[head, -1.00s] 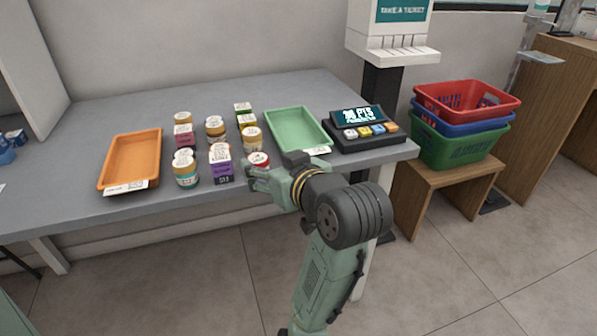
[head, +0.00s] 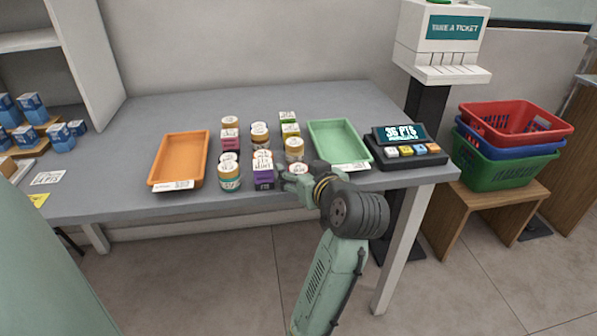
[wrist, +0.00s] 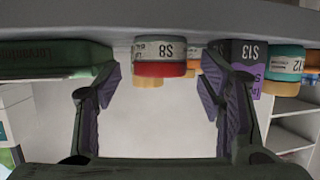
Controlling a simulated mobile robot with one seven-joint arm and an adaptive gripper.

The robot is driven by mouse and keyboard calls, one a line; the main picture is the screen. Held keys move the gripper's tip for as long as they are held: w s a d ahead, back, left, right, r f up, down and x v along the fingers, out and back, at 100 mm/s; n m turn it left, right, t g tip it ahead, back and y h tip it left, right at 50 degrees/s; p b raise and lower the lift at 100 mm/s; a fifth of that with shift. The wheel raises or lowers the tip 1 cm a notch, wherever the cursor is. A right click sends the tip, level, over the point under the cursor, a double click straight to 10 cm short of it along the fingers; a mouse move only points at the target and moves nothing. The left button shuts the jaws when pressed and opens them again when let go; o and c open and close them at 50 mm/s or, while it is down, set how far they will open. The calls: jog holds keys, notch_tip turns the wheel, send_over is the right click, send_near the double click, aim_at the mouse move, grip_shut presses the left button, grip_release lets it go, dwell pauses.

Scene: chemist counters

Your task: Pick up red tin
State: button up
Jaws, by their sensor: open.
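The red tin (head: 299,169) stands at the front right of the group of tins on the counter, partly hidden by my gripper. In the wrist view, which is upside down, the tin (wrist: 160,69) shows a red band and a white label marked S8. My gripper (head: 288,179) is at the counter's front edge, right by the tin. In the wrist view my gripper (wrist: 161,80) is open, and the tin appears between the fingertips with a gap on each side. How deep it sits between them I cannot tell.
A purple box (head: 264,178) marked S13 and a teal-banded jar (head: 229,180) stand left of the tin. Several other tins stand behind. A green tray (head: 340,132) lies behind right, a keypad display (head: 405,155) further right, an orange tray (head: 181,158) left.

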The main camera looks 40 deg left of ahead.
jog(key=shift+x, duration=1)
jog(key=c, duration=1.2)
